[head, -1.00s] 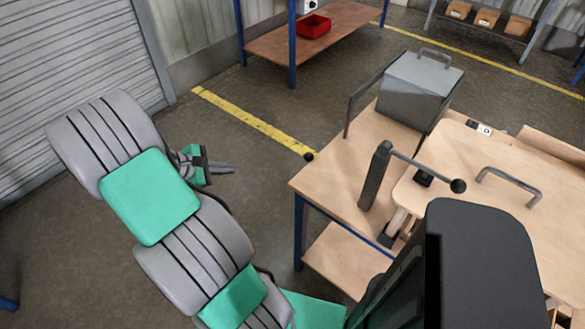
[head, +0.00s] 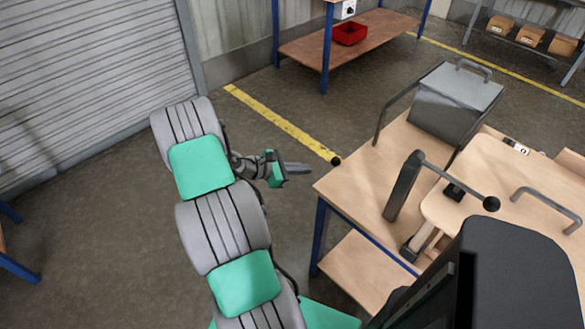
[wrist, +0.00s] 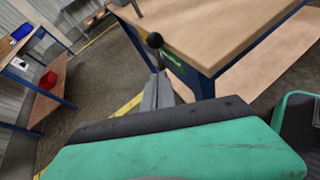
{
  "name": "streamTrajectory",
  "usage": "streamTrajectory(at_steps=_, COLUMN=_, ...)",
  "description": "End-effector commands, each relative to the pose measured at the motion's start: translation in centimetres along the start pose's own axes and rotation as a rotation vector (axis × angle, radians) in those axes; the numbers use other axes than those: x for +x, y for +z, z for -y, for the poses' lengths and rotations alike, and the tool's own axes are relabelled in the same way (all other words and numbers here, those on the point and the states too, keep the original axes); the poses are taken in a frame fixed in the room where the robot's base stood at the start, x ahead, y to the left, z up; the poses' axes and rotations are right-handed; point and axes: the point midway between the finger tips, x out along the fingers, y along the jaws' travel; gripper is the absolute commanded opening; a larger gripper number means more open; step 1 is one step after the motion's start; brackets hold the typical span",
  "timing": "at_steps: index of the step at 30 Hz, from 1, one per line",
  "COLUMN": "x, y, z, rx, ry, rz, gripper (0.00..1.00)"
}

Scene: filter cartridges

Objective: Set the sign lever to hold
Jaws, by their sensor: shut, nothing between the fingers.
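A black ball knob (head: 336,160) stands at the left corner of the wooden table (head: 350,188). In the wrist view the knob (wrist: 154,40) is on a short light rod, with a small green plate (wrist: 172,61) beside it on the table edge. This looks like the sign lever; the plate's lettering is too small to read. My gripper (head: 306,168) is shut and empty, left of the knob and apart from it in the head view. In the wrist view its closed fingers (wrist: 158,88) point toward the table edge, just below the knob.
A dark post (head: 403,187) with a rod and black knob (head: 491,204) stands on the table. Behind it is a grey metal box (head: 455,100). A red bin (head: 349,33) sits on a far shelf. Open floor lies left of the table.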

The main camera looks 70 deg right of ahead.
Motion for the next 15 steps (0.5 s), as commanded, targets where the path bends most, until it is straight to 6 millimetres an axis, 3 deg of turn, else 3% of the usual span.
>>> streamTrajectory(at_steps=4, x=3.4, y=0.0, z=0.2, rx=0.001, ry=-0.004, rz=0.0, gripper=0.0)
streamTrajectory(at_steps=9, x=5.1, y=2.3, z=0.0, rx=0.004, ry=-0.001, rz=0.0, gripper=0.0)
streamTrajectory(at_steps=15, x=5.8, y=2.8, z=0.0, rx=0.001, ry=0.001, rz=-0.001, gripper=0.0)
